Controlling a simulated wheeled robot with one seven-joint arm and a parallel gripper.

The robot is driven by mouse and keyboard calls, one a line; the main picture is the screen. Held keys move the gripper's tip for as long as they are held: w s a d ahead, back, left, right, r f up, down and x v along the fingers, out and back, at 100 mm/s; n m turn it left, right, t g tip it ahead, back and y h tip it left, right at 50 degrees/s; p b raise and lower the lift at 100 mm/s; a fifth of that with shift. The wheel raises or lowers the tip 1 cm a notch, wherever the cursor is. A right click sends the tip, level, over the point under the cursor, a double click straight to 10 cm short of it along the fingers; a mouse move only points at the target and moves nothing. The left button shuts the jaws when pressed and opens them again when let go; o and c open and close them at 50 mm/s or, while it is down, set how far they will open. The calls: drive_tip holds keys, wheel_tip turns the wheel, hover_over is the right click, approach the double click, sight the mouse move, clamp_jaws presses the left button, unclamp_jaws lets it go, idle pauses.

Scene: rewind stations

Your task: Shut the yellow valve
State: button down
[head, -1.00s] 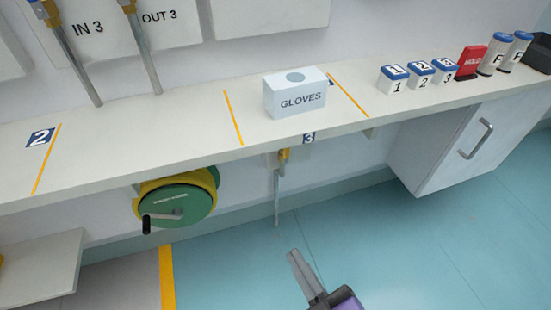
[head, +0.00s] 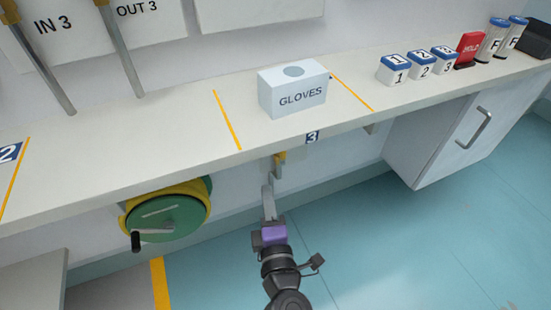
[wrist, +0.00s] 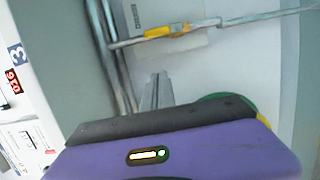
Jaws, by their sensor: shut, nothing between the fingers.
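The yellow valve (head: 280,160) is under the shelf below the number 3 label. In the head view, my gripper (head: 267,190) covers much of its lower part. The wrist view shows the yellow valve (wrist: 165,31) more fully, with a silver lever (wrist: 265,17) running along the pipe's line, away from the shelf. My gripper is shut and empty; its fingertips (wrist: 157,76) show below the valve in the wrist view, apart from it. In the head view the fingers point up toward the valve from just below the shelf edge.
A green and yellow reel with a crank (head: 165,218) hangs under the shelf (head: 180,150) to the left. A cabinet (head: 450,140) stands to the right. A gloves box (head: 295,95) sits on the shelf above. Open floor (head: 400,260) lies to the right of my arm.

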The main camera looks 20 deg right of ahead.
sight(283, 155)
drive_tip(key=shift+w, duration=0.1)
drive_tip(key=w+d, duration=0.6)
drive_tip(key=w, duration=0.3)
drive_tip(key=shift+w+d, duration=0.2)
drive_tip(key=shift+w, duration=0.05)
idle(0.6)
